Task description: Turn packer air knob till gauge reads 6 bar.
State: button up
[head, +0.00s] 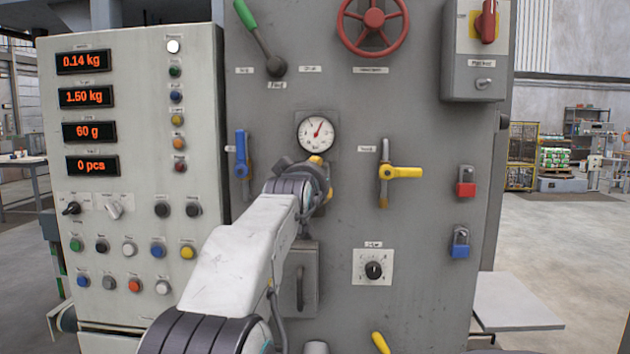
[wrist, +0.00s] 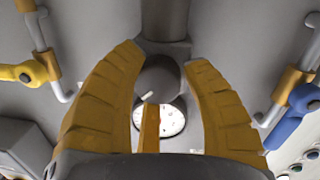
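The round white gauge (head: 316,132) is on the grey panel in the head view. Its red needle points up and slightly right; its numbers are too small to read. My gripper (head: 320,172) is at the panel just below the gauge, and my wrist hides the air knob there. In the wrist view, my gripper's yellow fingers (wrist: 167,55) stand apart on both sides of a dark grey round knob (wrist: 160,78). I cannot tell if they press on it. Part of the gauge (wrist: 172,121) shows behind, partly hidden by a yellow bar.
A blue lever (head: 242,154) is left of the gauge and a yellow-handled valve (head: 403,172) is right. A red handwheel (head: 373,20) is above. Open floor lies right of the machine.

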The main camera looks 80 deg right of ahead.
jog(key=o, duration=0.4)
jog(key=shift+f, duration=0.1)
jog(key=a, duration=1.2)
jog(key=shift+w+r, duration=0.2)
jog(key=shift+r, duration=0.2)
dwell(0.3)
